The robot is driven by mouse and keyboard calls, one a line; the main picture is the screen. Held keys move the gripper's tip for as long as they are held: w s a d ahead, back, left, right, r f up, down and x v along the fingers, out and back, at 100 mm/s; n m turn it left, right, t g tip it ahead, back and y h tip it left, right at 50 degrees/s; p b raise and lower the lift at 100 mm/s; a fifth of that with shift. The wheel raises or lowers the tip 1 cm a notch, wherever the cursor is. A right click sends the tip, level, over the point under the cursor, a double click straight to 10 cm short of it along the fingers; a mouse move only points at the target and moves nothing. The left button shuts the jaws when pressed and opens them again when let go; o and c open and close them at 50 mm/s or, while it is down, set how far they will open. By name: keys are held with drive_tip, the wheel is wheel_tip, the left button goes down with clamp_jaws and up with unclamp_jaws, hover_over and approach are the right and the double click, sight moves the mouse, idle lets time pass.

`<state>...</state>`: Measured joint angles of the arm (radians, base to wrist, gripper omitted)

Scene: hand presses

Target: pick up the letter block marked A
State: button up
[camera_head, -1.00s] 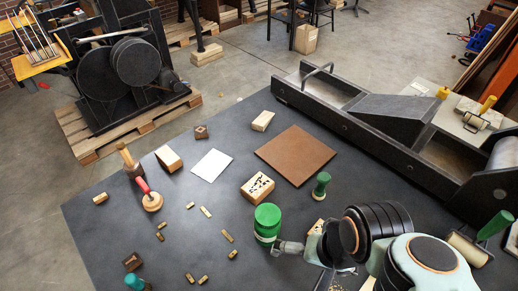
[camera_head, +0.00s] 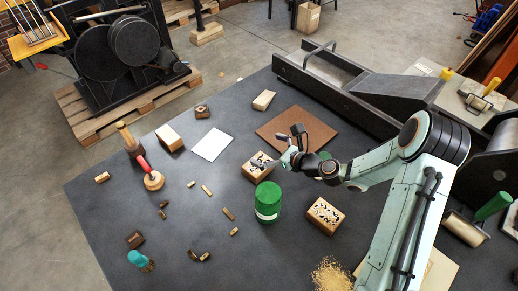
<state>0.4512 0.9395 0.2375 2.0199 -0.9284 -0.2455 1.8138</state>
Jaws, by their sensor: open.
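Several wooden blocks lie on the dark table, and I cannot read an A on any of them. Another with a black design (camera_head: 325,215) lies nearer the front. A plain-looking block (camera_head: 169,138), a pale block (camera_head: 264,100) and two small dark blocks, one at the back (camera_head: 202,111) and one at the front left (camera_head: 135,240), stand apart. My gripper (camera_head: 284,147) is open above the first patterned block's right end and the board's edge; contact cannot be told.
A green-and-white jar (camera_head: 267,202) stands close in front of my gripper. A brown board (camera_head: 285,122), white card (camera_head: 212,144), red-handled tool (camera_head: 151,177) and several small brass-coloured pieces lie around. A long black press (camera_head: 360,100) borders the right. The table's left middle has free room.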

sight(254, 174)
drive_tip(key=shift+m, duration=0.5)
drive_tip(key=f, duration=0.3)
drive_tip(key=d+f, duration=0.1)
drive_tip(key=f, duration=0.5)
drive_tip(key=shift+s+d, duration=0.2)
drive_tip(key=shift+s, duration=0.15)
drive_tip(key=x, duration=0.5)
drive_tip(key=shift+f, duration=0.35)
drive_tip(key=c, duration=0.9)
